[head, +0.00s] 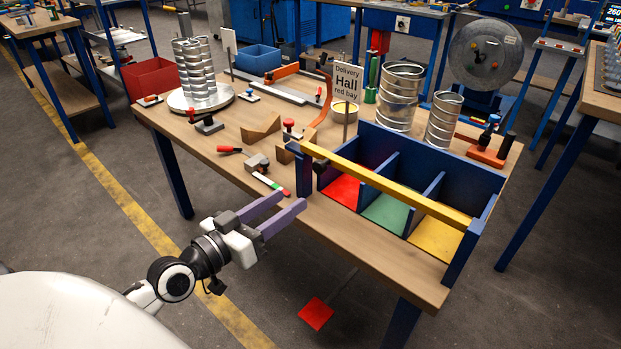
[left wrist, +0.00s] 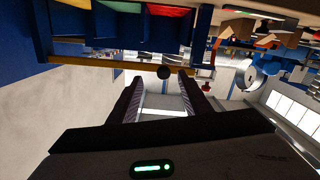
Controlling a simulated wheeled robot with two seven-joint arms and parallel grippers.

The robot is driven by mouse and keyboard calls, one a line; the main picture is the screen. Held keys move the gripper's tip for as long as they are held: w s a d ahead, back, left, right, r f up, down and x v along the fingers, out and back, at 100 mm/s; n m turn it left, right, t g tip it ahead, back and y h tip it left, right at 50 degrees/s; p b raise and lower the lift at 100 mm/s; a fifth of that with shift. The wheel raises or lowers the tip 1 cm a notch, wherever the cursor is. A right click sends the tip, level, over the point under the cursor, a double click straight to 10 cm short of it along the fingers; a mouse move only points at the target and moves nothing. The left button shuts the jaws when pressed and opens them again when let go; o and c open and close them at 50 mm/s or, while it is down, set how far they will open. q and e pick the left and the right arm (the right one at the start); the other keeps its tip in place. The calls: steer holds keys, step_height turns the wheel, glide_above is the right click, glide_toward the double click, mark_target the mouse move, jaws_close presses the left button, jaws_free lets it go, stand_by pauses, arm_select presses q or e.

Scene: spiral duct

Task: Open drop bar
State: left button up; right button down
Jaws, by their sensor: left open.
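The yellow drop bar (head: 395,187) lies across the open front of the blue three-bay rack (head: 432,172), down over the bays. A dark round knob (head: 320,166) sits near its left end. My left gripper (head: 291,201) is open and empty, in front of the table's edge, below and left of the knob and apart from it. In the left wrist view the knob (left wrist: 163,72) shows between the two fingertips, a little beyond them, with the bar (left wrist: 90,61) running to the left. My right gripper is not in view.
The bays have red (head: 342,189), green (head: 386,212) and yellow (head: 436,238) floors. A sign (head: 346,84) reads "Delivery Hall red bay". Spiral ducts (head: 400,95) stand behind the rack. A red-handled tool (head: 230,149) and clamps lie left of it. The floor before the table is mostly clear.

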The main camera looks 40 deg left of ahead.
mark_target(316, 168)
arm_select(q)
steer(key=shift+t, duration=0.3)
steer(key=w, duration=0.3)
steer(key=w+r+p, duration=0.1)
steer(key=w, duration=0.3)
steer(key=w+r, duration=0.1)
steer(key=w, duration=0.2)
steer(key=shift+w+a, duration=0.1)
steer(key=shift+w, duration=0.25)
jaws_close()
